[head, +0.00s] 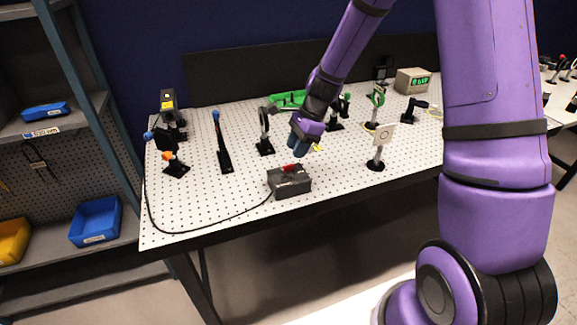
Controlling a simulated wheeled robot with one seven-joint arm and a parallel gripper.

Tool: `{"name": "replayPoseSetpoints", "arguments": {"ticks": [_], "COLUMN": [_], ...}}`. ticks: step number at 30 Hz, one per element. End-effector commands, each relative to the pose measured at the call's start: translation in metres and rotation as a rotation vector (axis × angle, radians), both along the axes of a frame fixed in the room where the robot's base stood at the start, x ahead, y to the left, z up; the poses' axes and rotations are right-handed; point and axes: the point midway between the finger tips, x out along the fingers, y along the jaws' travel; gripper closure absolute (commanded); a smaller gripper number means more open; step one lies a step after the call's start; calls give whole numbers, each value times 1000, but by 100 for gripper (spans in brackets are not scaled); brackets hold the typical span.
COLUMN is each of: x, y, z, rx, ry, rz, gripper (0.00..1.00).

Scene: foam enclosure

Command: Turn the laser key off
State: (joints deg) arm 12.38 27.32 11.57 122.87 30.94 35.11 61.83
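A dark grey box (289,182) sits near the front edge of the perforated white optical table (215,205). A small red part (290,168) shows on its top; I cannot tell whether it is the laser key or which way it is turned. A black cable runs from the box along the table's left side. My gripper (299,147), with bluish finger ends, hangs just above and behind the box, pointing down. It seems apart from the box. The fingers are small and partly dark, so I cannot tell whether they are open or shut.
A meter with a green display (412,81) is at the back. Shelves with bins stand left.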

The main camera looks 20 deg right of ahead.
Motion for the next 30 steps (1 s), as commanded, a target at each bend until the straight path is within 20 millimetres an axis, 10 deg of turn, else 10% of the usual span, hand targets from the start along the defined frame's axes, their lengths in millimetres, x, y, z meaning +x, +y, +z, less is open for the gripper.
{"name": "replayPoseSetpoints", "arguments": {"ticks": [12, 24, 30], "x": [-1, -1, -1], "y": [23, 26, 26], "z": [-55, -61, -61], "rx": [1, 0, 0], "ry": [1, -1, -1], "rz": [2, 2, 2], "gripper": [65, 65, 100]}}
